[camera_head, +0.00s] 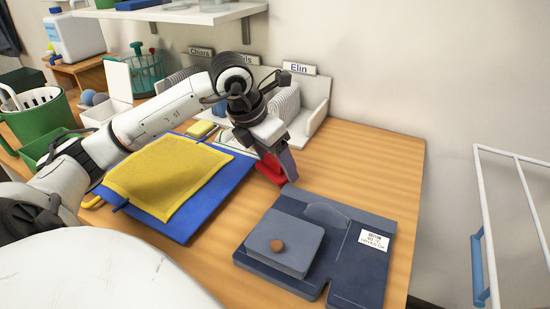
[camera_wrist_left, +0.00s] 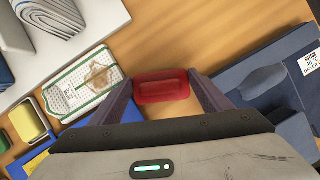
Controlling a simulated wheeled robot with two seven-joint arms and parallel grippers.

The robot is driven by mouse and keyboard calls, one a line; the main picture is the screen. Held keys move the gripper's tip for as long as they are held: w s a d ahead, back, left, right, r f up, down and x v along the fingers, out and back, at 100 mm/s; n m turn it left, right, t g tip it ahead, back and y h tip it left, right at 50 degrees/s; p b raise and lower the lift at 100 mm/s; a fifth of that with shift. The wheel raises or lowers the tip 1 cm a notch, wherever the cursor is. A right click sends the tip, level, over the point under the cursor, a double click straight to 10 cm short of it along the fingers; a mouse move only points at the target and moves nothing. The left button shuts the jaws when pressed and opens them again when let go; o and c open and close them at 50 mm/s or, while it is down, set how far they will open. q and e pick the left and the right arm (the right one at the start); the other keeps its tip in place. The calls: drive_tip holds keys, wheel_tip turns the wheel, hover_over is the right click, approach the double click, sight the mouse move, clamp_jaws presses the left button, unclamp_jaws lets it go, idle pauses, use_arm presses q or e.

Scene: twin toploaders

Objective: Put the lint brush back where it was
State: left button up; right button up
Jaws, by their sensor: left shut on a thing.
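The lint brush appears to be the red piece (camera_head: 270,170) under my left gripper (camera_head: 281,164) in the head view. In the left wrist view the red piece (camera_wrist_left: 161,86) lies between the two fingertips, and the gripper is shut on it. The gripper hangs over the wooden table, between the blue board and the dark navy board. The fingers hide part of the piece in the head view. I cannot tell whether it touches the table. My right gripper is not in view.
A navy board (camera_head: 345,283) with a grey-blue block and a white label lies at front right. A yellow cloth (camera_head: 165,175) lies on a blue board (camera_head: 208,210) to the left. A white name-labelled rack (camera_head: 318,92) stands behind. A green-edged white tray (camera_wrist_left: 70,99) lies left of the gripper.

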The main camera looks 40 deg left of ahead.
use_arm(q)
drive_tip(key=o, duration=0.9)
drive_tip(key=shift+o, duration=0.2)
drive_tip(key=shift+r+p, duration=0.4)
drive_tip(key=shift+p, duration=0.1)
drive_tip(key=v, duration=1.2)
drive_tip(key=shift+r+p, duration=0.2)
drive_tip(key=shift+p, duration=0.15)
